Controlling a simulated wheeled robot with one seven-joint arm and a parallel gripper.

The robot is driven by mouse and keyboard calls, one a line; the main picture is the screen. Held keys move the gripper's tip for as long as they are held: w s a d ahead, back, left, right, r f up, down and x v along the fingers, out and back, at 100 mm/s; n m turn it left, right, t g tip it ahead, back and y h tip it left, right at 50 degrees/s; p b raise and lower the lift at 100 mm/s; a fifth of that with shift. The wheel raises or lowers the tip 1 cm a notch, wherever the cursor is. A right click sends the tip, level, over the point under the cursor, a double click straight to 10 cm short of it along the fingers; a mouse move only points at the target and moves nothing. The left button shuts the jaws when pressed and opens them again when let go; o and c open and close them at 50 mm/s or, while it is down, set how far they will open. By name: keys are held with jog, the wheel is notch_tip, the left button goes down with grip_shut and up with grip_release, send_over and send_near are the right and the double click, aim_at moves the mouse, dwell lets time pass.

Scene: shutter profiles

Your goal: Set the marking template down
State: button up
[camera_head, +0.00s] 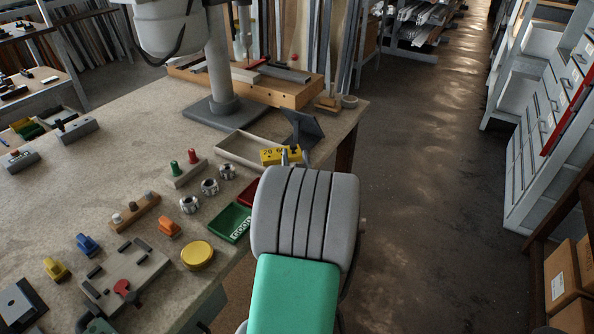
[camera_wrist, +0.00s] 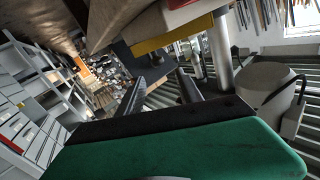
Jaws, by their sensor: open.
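The marking template is most likely the yellow piece with dark figures (camera_head: 269,157) at the table's right edge, by the end of a shallow tray. A yellow piece (camera_wrist: 172,39) also shows beyond the fingers in the wrist view. My gripper (camera_wrist: 163,84) is open, its two dark fingers apart, with the yellow piece ahead of them. In the head view a slim grey gripper part (camera_head: 285,156) overlaps the template; my arm hides the rest. I cannot tell whether the template touches a finger or what bears it.
The shallow tray (camera_head: 228,155) and a dark angled plate (camera_head: 302,130) are close to the template. Green (camera_head: 229,222) and red bins, several nuts and a yellow round button (camera_head: 197,255) sit along the near edge. Open floor (camera_head: 425,180) lies to the right.

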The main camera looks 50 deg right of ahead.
jog(key=b+v, duration=0.1)
jog(key=v, duration=0.6)
